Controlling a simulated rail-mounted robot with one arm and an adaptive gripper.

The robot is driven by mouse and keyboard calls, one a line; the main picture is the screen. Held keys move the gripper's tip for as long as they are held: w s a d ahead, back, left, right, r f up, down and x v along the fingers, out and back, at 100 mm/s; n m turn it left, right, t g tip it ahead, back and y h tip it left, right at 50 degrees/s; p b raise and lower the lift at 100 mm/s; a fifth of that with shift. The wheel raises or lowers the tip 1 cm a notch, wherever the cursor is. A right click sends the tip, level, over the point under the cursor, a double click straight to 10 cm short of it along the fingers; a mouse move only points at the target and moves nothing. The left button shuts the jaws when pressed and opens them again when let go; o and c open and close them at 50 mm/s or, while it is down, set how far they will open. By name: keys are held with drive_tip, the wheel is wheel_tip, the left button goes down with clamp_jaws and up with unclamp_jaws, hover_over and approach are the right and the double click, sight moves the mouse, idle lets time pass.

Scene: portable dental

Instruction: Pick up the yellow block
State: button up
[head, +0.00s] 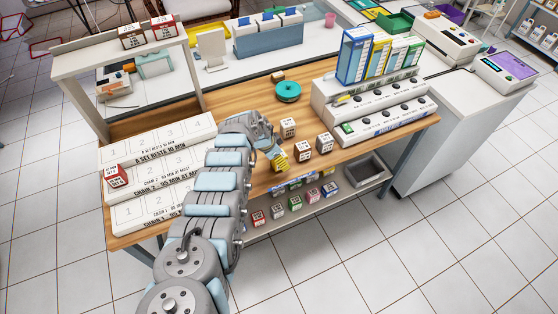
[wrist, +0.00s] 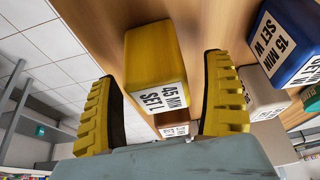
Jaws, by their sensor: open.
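The yellow block (wrist: 152,52), with a white label reading "45 MIN SET L", is in the wrist view ahead of my gripper (wrist: 160,78). My gripper is open, with one ridged yellow finger to the left of the block and one to the right. A gap shows on each side, and neither finger is seen pressing on it. In the head view my gripper (head: 279,162) is over the front edge of the wooden bench; I cannot separate the yellow block from the yellow fingers there.
In the wrist view a blue block (wrist: 283,38) and a pale block (wrist: 263,98) are close on the right. In the head view, white-labelled blocks (head: 302,151) stand beside my gripper. A teal round item (head: 288,91) lies behind. Several coloured blocks (head: 277,210) sit on the lower shelf.

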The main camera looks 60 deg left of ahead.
drive_tip(key=c, duration=1.3)
drive_tip(key=shift+r, duration=0.1)
drive_tip(key=shift+r+p, duration=0.65)
drive_tip(key=shift+r, duration=0.75)
drive_tip(key=shift+s+d+r, duration=0.3)
drive_tip(key=shift+s+r, duration=0.1)
drive_tip(key=shift+r, duration=0.2)
drive_tip(key=shift+s+d+r, duration=0.3)
drive_tip(key=shift+s+r, duration=0.05)
drive_tip(key=shift+r, duration=0.2)
drive_tip(key=shift+s+d+r, duration=0.3)
drive_tip(key=shift+s+r, duration=0.1)
drive_tip(key=shift+r, duration=0.2)
drive_tip(key=s+d+r+p, duration=0.1)
drive_tip(key=s+d+r, duration=0.1)
drive_tip(key=s+d+r+p, duration=0.2)
drive_tip(key=s, duration=0.1)
drive_tip(key=s+d+r+p, duration=0.1)
drive_tip(key=s+d+r, duration=0.1)
drive_tip(key=s+d, duration=0.1)
drive_tip(key=shift+s+d+r, duration=0.1)
drive_tip(key=shift+s+r, duration=0.1)
drive_tip(key=shift+r, duration=0.1)
